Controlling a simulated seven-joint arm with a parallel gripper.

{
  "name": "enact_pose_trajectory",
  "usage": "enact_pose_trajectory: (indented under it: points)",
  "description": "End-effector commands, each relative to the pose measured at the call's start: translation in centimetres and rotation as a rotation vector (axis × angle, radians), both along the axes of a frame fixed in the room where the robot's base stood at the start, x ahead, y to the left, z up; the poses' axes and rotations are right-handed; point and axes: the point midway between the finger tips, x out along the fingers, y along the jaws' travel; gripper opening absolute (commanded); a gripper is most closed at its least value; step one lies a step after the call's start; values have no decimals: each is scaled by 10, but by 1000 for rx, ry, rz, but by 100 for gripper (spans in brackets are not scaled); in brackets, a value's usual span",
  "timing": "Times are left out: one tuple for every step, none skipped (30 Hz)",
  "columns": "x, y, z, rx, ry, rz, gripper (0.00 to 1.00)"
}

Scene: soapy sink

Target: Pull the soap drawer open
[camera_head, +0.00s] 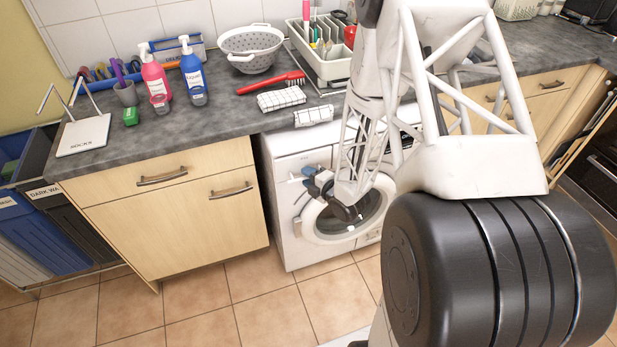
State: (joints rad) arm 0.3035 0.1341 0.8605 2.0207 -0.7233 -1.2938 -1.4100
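The white washing machine (286,232) stands under the counter, with its round door (312,222) facing the room. The soap drawer is in the upper left part of its front panel (287,165). The drawer's edges are too small to make out, and I cannot tell whether it stands out from the panel. My gripper (306,181) is in front of the machine's upper left front, close to the drawer area. It is small and dark with a blue part, and its fingers are not clear. My arm hides the right part of the machine.
Wooden cabinets (190,225) with metal handles flank the machine. The counter (221,115) above holds soap bottles (194,75), a colander (252,45), a red brush (270,83) and checked cloths (281,98). Laundry bins (45,240) stand at the far left. The tiled floor (265,318) in front is clear.

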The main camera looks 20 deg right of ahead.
Motion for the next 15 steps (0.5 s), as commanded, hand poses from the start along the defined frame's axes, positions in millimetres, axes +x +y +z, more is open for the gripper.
enact_pose_trajectory:
  points:
    - [1,0,0,0,0,0,36]
    - [1,0,0,0,0,0,36]
    - [1,0,0,0,0,0,36]
    - [1,0,0,0,0,0,36]
    - [1,0,0,0,0,0,36]
    - [1,0,0,0,0,-1,36]
    - [1,0,0,0,0,-1,36]
    - [1,0,0,0,0,-1,36]
    - [1,0,0,0,0,-1,36]
    - [1,0,0,0,0,-1,32]
    - [1,0,0,0,0,-1,27]
    - [1,0,0,0,0,-1,21]
    - [1,0,0,0,0,-1,16]
    - [1,0,0,0,0,-1,12]
    - [1,0,0,-1,1,-1,6]
